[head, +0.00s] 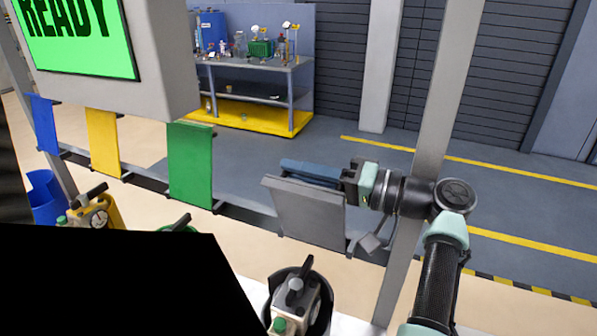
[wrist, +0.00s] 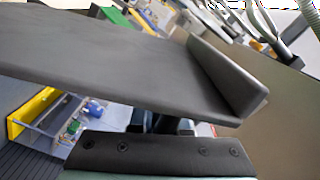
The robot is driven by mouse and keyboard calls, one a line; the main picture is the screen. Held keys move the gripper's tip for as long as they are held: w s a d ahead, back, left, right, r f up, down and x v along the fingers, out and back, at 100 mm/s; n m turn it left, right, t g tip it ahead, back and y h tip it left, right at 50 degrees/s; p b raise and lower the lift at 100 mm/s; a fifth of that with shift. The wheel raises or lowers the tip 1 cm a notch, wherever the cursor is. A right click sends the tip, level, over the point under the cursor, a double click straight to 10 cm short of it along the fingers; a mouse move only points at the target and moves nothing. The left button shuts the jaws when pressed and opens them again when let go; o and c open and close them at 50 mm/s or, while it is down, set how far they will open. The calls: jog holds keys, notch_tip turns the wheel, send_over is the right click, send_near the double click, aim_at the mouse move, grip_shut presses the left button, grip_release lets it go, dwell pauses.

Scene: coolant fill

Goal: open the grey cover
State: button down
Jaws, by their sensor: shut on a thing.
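The grey cover (head: 308,215) is a flat plate with a raised lip, at the right end of the row of covers in the head view. It appears tilted, standing out from the rail. My gripper (head: 348,183) is at its upper right edge and shut on it; the exact contact is hard to see. In the wrist view the cover (wrist: 110,55) spans the upper left as a dark plate with a lip at right. My fingertips (wrist: 160,122) are partly hidden beneath it.
Blue (head: 42,125), yellow (head: 104,143) and green (head: 190,165) covers hang to the left. A grey post (head: 432,130) stands close to my arm. Canisters (head: 295,300) stand below. A workbench (head: 255,75) is far behind.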

jog(key=c, duration=0.9)
grip_release()
notch_tip(320, 180, up, 10)
jog(key=b, duration=0.2)
jog(key=shift+b, duration=0.35)
